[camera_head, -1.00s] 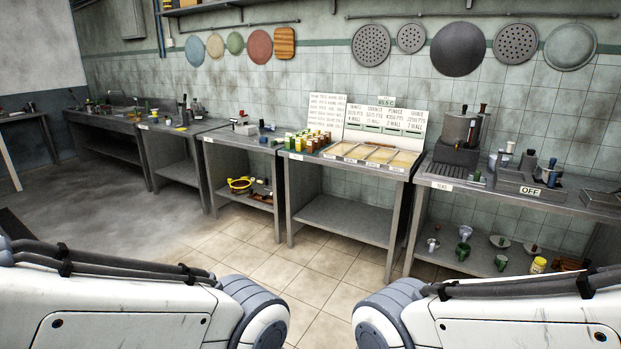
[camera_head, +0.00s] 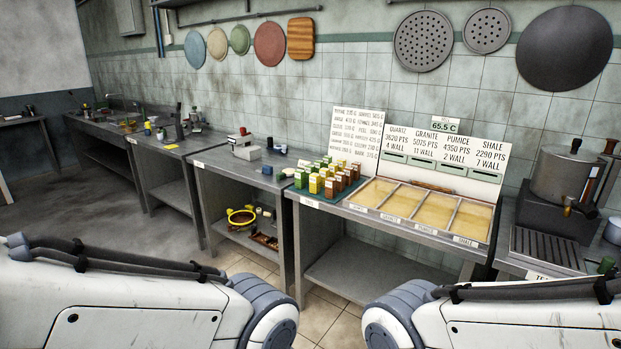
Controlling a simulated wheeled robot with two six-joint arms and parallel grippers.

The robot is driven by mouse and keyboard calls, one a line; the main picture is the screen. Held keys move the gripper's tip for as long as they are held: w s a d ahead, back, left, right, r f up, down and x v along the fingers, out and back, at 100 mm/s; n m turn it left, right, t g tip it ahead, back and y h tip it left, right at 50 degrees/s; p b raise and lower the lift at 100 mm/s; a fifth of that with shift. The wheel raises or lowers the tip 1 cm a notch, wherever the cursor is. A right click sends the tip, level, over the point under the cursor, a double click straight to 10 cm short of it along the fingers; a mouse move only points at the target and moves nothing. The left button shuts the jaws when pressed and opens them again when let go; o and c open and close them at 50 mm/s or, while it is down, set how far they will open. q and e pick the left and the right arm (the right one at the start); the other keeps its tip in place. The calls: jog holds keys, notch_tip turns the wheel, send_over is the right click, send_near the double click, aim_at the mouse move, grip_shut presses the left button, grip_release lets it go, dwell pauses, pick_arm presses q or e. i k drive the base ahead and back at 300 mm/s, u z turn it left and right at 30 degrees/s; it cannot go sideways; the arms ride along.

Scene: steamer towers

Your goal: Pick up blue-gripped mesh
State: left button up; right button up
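I cannot pick out a blue-gripped mesh for certain. A yellow-rimmed round sieve or pan (camera_head: 241,217) lies on the lower shelf of the middle bench, with small bluish and brown items (camera_head: 266,240) beside it, too small to make out. Both of my arms show only as white links at the bottom left and bottom right. Neither gripper is in the picture.
A bench with yellow, green and brown blocks (camera_head: 328,178) and a four-part sand tray (camera_head: 420,208) stands ahead. A dark stove with a pot (camera_head: 566,176) is at right. More benches (camera_head: 165,165) run left. Perforated discs (camera_head: 422,41) hang above. Floor (camera_head: 130,215) at left is clear.

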aim_at(266, 169)
jog(key=u, duration=0.2)
jog(key=i, duration=1.6)
jog(key=u, duration=0.6)
jog(key=k, duration=0.55)
jog(key=u, duration=0.95)
jog(key=i, duration=3.3)
jog(key=z, duration=1.25)
jog(key=i, duration=1)
jog(key=z, duration=0.95)
